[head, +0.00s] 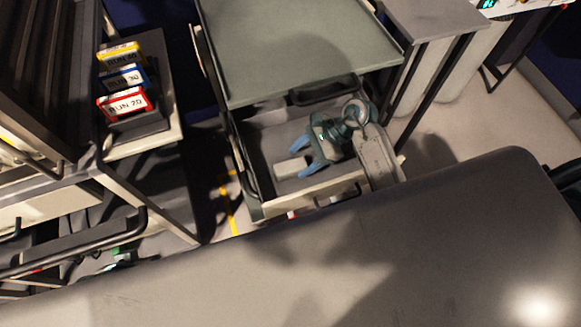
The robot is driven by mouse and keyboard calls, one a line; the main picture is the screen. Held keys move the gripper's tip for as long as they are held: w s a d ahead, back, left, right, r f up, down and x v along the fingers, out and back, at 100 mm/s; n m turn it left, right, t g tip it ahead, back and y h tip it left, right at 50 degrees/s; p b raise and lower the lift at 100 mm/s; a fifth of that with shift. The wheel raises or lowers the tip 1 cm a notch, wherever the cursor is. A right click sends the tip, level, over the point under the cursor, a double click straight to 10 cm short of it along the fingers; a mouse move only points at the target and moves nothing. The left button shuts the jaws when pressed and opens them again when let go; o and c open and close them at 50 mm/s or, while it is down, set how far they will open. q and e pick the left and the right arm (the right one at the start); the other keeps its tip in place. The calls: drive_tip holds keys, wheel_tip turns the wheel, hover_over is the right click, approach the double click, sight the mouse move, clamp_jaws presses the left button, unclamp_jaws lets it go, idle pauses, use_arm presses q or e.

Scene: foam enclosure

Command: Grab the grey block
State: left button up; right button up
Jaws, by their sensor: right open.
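The grey block (291,168) is a small pale grey piece lying in the open drawer (262,140) of the cart. My right gripper (305,158) is green with blue fingertips and comes in from the right over the drawer. It is open, its fingertips pointing left toward the block. The block's right end is close to the fingertips; I cannot tell whether they touch it or how high they are above the drawer floor. My left gripper is not in view.
The cart's flat grey top (290,45) overhangs the drawer's far side, with a dark handle (325,90) at its edge. A grey side table (440,18) stands right. At left, a stand carries yellow, blue and red labelled holders (124,104).

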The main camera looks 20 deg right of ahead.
sight(291, 166)
drive_tip(key=x, duration=0.4)
drive_tip(key=shift+a, duration=0.5)
drive_tip(key=shift+a+f, duration=0.35)
drive_tip(key=shift+f, duration=0.1)
drive_tip(key=c, duration=1.1)
drive_tip(key=shift+r, duration=0.1)
